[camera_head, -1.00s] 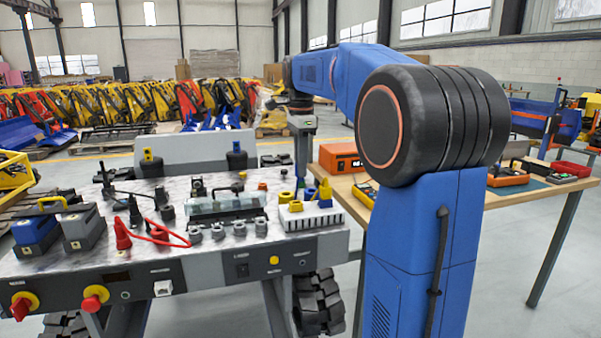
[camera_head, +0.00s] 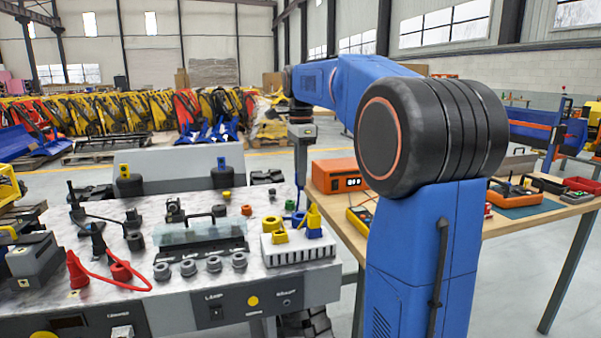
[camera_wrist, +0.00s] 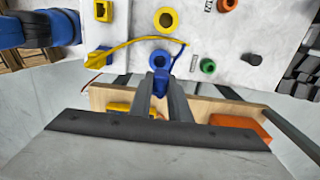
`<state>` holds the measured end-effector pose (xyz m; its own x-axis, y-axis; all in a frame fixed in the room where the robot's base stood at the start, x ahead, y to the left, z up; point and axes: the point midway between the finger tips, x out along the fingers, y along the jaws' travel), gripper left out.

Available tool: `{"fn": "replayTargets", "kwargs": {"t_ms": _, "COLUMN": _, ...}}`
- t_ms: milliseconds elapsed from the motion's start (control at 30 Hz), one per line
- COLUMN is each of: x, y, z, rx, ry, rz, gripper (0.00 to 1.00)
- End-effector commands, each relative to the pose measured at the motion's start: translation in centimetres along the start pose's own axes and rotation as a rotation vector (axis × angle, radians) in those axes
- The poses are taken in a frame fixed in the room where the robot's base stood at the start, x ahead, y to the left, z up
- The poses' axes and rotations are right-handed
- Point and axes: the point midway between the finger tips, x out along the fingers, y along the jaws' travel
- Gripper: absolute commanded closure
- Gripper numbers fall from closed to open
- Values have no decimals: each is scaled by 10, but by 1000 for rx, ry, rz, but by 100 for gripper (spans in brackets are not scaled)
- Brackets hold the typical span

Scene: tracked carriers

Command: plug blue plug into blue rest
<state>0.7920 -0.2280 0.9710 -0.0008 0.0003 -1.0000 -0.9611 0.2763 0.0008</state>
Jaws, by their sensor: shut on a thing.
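My gripper (camera_wrist: 160,88) is shut on the blue plug (camera_wrist: 160,77) in the wrist view, with the plug between its two fingers. A blue cable shows just beyond the plug. In the head view, my gripper hangs over the right end of the metal bench. A small blue piece, seemingly the blue rest (camera_head: 298,217), stands below it near the green ring (camera_head: 289,205).
A yellow ring (camera_wrist: 166,20) and a yellow cable (camera_wrist: 135,44) lie close by. A white slotted block (camera_head: 300,250) carries yellow and blue parts at the bench's front right. A wooden table (camera_head: 540,222) with an orange instrument (camera_head: 338,175) stands to the right.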

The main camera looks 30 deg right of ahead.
Motion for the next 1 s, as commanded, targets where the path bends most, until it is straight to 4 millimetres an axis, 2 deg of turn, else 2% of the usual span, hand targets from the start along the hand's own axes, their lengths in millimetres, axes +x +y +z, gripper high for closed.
{"fn": "replayTargets", "kwargs": {"t_ms": 600, "x": 45, "y": 0, "z": 0, "rx": 0, "ry": 0, "rz": 0, "gripper": 100}}
{"fn": "replayTargets", "kwargs": {"t_ms": 1000, "x": 52, "y": 0, "z": 0, "rx": 0, "ry": 0, "rz": -1, "gripper": 100}}
